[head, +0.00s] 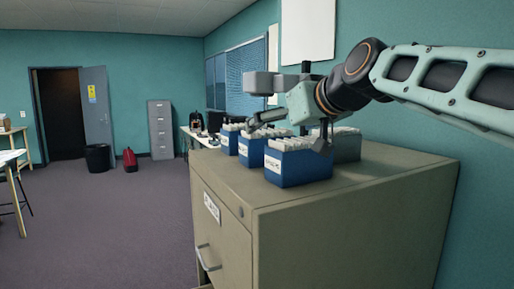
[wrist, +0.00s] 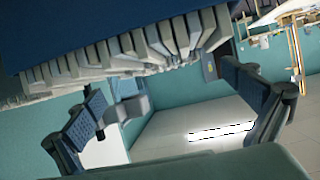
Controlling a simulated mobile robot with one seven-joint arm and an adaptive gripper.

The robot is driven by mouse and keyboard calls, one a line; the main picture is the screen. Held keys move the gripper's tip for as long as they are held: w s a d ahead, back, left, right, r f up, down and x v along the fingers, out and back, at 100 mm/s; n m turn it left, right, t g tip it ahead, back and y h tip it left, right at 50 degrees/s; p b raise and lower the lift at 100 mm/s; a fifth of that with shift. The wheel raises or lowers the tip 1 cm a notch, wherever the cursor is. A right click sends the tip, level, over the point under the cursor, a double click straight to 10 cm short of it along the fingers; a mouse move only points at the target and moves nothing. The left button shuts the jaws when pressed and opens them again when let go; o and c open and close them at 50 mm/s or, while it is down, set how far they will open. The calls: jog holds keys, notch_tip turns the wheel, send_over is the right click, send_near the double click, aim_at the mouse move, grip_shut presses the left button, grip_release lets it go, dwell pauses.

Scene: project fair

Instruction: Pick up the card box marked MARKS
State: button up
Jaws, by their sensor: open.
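Several card boxes full of pale cards stand on top of a beige filing cabinet (head: 350,205). The nearest blue box (head: 300,170) has a white label with red and dark print, too small to read surely. A second blue box (head: 252,150) and a third blue box (head: 229,143) stand behind it to the left. I cannot tell which is marked MARKS. My gripper (head: 290,130) is open and low over the boxes, one finger beside the nearest box's right rear corner. In the wrist view, my open gripper (wrist: 175,112) has card tops (wrist: 130,50) close by.
A grey box (head: 346,147) stands right of the nearest blue box, by the wall. The cabinet top is bare toward the front and right. A table (head: 203,139) with dark items stands beyond. Floor (head: 110,220) on the left is open.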

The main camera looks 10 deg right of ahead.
aim_at(269, 132)
jog(key=shift+p+x, duration=0.4)
jog(key=shift+x, duration=2.15)
jog(key=shift+d+r, duration=0.1)
jog(key=c, duration=1.1)
